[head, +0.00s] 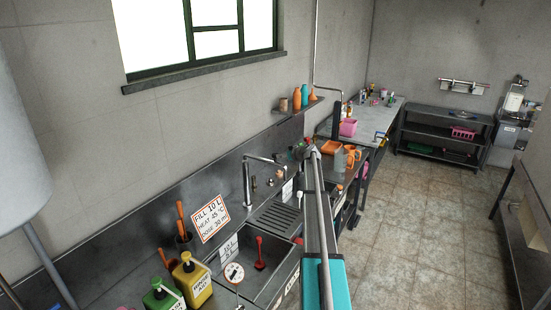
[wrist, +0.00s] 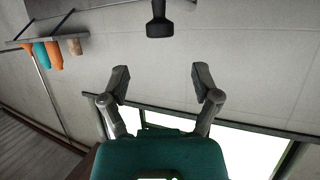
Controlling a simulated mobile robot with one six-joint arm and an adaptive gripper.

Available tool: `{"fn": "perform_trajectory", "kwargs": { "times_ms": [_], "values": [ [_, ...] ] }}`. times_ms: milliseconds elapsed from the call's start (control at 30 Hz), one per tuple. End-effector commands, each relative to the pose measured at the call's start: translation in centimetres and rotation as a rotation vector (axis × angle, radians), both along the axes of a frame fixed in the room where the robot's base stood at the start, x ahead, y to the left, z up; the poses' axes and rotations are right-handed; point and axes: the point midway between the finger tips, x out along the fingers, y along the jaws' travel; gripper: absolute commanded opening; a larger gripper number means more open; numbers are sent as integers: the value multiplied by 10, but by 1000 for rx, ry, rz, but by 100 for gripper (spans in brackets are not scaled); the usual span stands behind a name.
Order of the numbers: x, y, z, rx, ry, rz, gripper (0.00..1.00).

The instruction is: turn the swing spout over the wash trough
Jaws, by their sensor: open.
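The chrome swing spout (head: 246,186) stands upright behind the sink unit in the head view. Its horizontal arm runs to the right along the back, toward the ribbed drainboard side. The steel wash trough (head: 226,262) lies in front and lower, with a red-handled tool inside; my arm hides its right part. My gripper (wrist: 160,84) is open and empty in the wrist view, its two fingers wide apart. In the head view my arm reaches past the spout's right side, and I cannot make out the fingers there.
The wrist view is upside down and shows a dark knob-like part (wrist: 158,24) beyond the fingers; I cannot tell what it is. A wall shelf (head: 300,106) holds orange and teal bottles. Yellow (head: 192,280) and green (head: 163,295) pump bottles stand at the near left. Floor at right is clear.

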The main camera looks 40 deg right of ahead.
Motion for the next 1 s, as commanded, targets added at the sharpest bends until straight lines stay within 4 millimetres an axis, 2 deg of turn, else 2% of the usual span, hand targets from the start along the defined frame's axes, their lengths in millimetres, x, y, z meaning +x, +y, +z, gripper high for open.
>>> {"fn": "perform_trajectory", "kwargs": {
  "times_ms": [33, 200, 500, 700, 1000],
  "values": [
    [11, -1, -7, 0, 0, 2, 80],
    [35, -2, -16, -1, 0, 1, 80],
    [67, -1, -29, 0, 0, 1, 80],
    [74, 0, -31, 0, 0, 1, 80],
    [75, 1, -31, 0, 0, 1, 80]
  ]
}}
